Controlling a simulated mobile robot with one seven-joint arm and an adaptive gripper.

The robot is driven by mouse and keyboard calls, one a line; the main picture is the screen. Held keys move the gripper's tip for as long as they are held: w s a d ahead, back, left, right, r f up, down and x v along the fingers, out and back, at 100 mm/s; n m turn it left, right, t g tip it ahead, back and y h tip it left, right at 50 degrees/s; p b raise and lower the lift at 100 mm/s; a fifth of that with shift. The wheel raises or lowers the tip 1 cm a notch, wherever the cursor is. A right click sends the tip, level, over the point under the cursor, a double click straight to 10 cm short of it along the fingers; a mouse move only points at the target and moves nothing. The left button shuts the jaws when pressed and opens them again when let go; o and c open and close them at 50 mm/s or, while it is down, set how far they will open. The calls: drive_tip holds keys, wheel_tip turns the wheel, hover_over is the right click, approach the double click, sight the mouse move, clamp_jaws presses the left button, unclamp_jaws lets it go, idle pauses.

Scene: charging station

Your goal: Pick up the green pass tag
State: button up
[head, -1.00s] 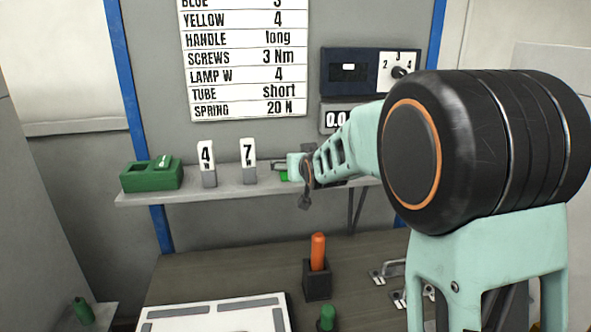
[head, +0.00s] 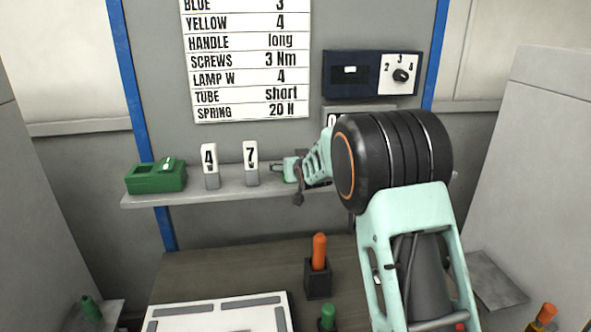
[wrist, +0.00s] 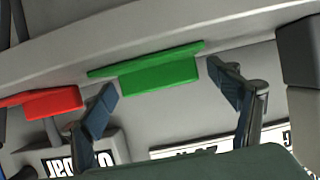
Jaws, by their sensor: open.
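The green pass tag (wrist: 158,74) shows in the wrist view as a bright green block with a longer flat strip along one side, close to the grey shelf edge. My gripper (wrist: 161,79) is open, with one dark finger on either side of the tag. I see gaps between the fingers and the tag; nothing is held. In the head view my gripper (head: 282,168) is at the wall shelf (head: 235,192), right of the block marked 7. I cannot make out the green tag there; the arm seems to hide it.
A red tag (wrist: 52,101) lies beside my left finger in the wrist view. Blocks marked 4 (head: 210,165) and 7 (head: 251,163) and a green box (head: 155,178) stand on the shelf. A dial panel (head: 372,74) hangs above. An orange-handled tool (head: 319,252) stands below.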

drive_tip(key=shift+w+f, duration=0.1)
drive_tip(key=shift+w, duration=0.1)
drive_tip(key=shift+c, duration=0.3)
drive_tip(key=c, duration=1)
drive_tip(key=shift+r, duration=0.65)
drive_tip(key=shift+s+d+r+b, duration=0.5)
drive_tip(key=shift+s+r+b, duration=0.3)
drive_tip(key=shift+s+r, duration=1.35)
drive_tip(key=shift+s+d+r+b, duration=0.5)
drive_tip(key=shift+s+r+b, duration=0.35)
drive_tip(key=shift+s+r, duration=1.2)
drive_tip(key=shift+s+d+r+b, duration=0.65)
drive_tip(key=shift+s+r, duration=0.95)
drive_tip(key=shift+s, duration=1.05)
